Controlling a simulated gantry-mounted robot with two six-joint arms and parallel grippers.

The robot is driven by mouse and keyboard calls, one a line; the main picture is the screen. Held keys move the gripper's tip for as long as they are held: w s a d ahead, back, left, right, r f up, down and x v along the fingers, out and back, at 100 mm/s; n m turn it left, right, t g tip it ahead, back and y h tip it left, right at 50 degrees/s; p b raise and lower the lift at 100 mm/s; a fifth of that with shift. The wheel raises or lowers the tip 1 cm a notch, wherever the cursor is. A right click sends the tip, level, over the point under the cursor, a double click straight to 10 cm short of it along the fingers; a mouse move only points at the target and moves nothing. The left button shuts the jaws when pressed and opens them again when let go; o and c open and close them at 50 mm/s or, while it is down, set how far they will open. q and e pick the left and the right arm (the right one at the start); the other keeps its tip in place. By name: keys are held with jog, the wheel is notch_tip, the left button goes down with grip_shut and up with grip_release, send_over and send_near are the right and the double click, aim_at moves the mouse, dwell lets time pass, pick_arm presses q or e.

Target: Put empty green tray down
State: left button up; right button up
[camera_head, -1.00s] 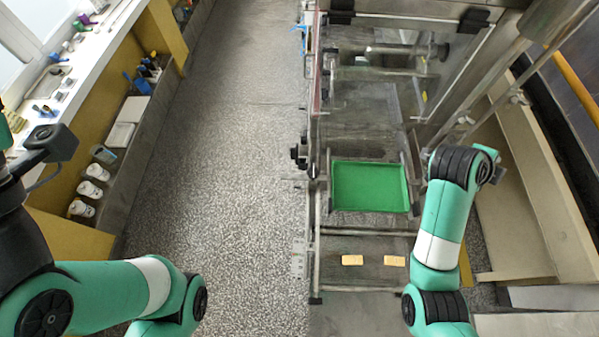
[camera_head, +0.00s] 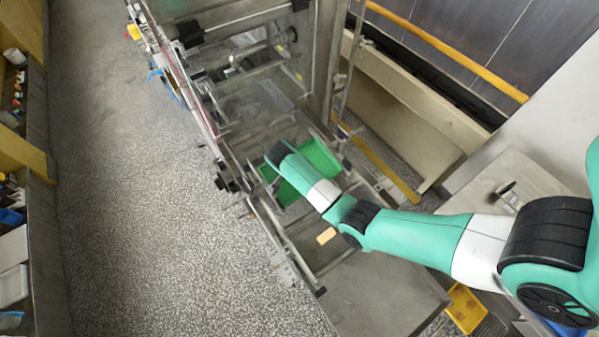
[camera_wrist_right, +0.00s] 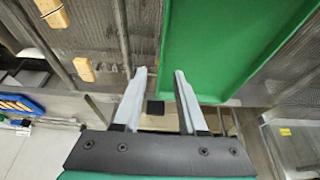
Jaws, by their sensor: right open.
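The green tray (camera_head: 318,158) is empty where I can see it and sits on the enrober mesh, partly covered by my right arm in the head view. In the right wrist view the tray (camera_wrist_right: 225,45) fills the top centre and right. My right gripper (camera_wrist_right: 160,76) is open, with its two fingers pointing at the tray's near left edge. That edge lies roughly in line with the gap between the fingers. I cannot tell whether they touch it. My right gripper is hidden behind the arm in the head view. My left gripper is out of view.
A biscuit (camera_head: 326,236) lies on the mesh nearer me; two biscuits show in the wrist view, one at its left (camera_wrist_right: 85,69). Metal rails (camera_head: 275,225) border the mesh. A yellow crate (camera_head: 466,306) is at lower right. Open speckled floor (camera_head: 150,200) lies to the left.

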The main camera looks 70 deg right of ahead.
jog(key=shift+x, duration=0.9)
jog(key=b+x, duration=0.1)
jog(key=x, duration=0.4)
jog(key=shift+a+f+b, duration=0.1)
jog(key=shift+b, duration=0.2)
jog(key=shift+w, duration=0.1)
grip_shut()
